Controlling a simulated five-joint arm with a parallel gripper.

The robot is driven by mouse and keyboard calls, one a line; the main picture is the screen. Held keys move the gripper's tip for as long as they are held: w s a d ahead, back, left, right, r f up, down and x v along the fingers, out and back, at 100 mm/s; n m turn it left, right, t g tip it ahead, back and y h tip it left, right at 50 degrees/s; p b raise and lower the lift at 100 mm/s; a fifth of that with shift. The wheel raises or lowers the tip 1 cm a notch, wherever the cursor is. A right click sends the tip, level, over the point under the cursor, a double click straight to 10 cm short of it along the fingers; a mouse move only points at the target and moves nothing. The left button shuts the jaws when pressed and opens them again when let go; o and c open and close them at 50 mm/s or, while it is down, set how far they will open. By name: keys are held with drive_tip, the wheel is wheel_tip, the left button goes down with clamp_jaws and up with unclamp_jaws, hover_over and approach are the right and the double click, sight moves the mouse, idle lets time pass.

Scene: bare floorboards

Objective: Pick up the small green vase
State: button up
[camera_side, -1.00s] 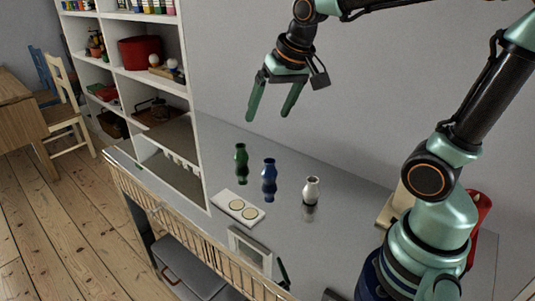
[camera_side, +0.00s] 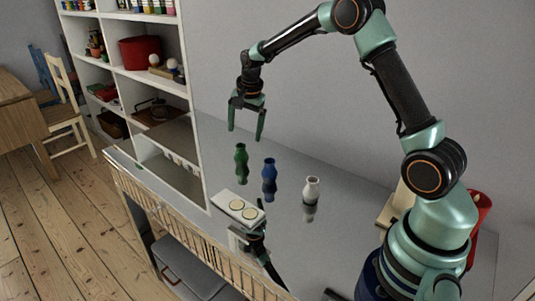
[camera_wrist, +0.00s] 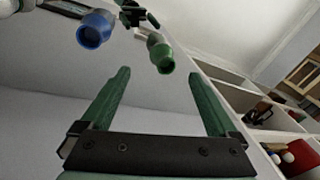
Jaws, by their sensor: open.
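The small green vase (camera_side: 241,163) stands upright on the grey tabletop, to the left of a blue vase (camera_side: 269,178). My gripper (camera_side: 245,136) is open and empty, pointing down above the green vase with a gap between the fingertips and its top. In the wrist view the green vase (camera_wrist: 162,56) shows beyond the open fingers (camera_wrist: 162,75), a little nearer the right finger in the picture, and the blue vase (camera_wrist: 95,30) is beyond the left finger. Neither finger touches a vase.
A white vase (camera_side: 311,190) stands to the right of the blue one. A pale plate with two round discs (camera_side: 238,208) lies in front. A white shelf unit (camera_side: 196,100) rises close on the left. The tabletop behind the vases is clear.

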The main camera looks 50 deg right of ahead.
sight(241, 148)
drive_tip(key=x, duration=1.1)
drive_tip(key=shift+a, duration=0.25)
drive_tip(key=shift+w, duration=0.1)
clamp_jaws()
drive_tip(key=shift+r, duration=0.15)
drive_tip(key=w+v, duration=0.2)
drive_tip(key=v, duration=0.7)
drive_tip(key=w+d+r+v, duration=0.1)
drive_tip(key=w+v, duration=0.1)
drive_tip(key=v, duration=0.8)
drive_tip(key=shift+r, duration=0.15)
